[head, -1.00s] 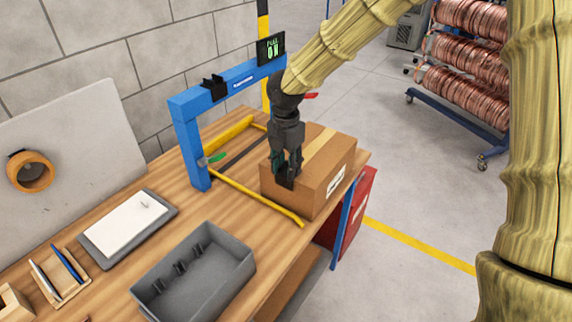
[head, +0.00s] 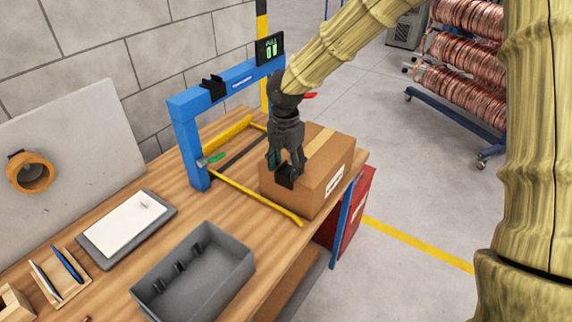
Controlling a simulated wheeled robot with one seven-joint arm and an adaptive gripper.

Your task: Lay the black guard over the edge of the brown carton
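The brown carton (head: 326,155) stands on the workbench, closed with a strip of tape along its top. The black guard (head: 285,178) is at the carton's near top edge and appears to lie over it. My gripper (head: 286,166) points down just above the guard. Its fingers are spread to either side, apart from each other, and look open. Whether a fingertip still touches the guard cannot be told at this size.
A blue frame (head: 190,145) with a display and a black clip spans the bench beside the carton. Yellow rails (head: 255,195) run along the bench. A grey bin (head: 195,300) holding several black pieces and a clipboard (head: 127,222) stand nearer. A red box (head: 354,215) is below the bench.

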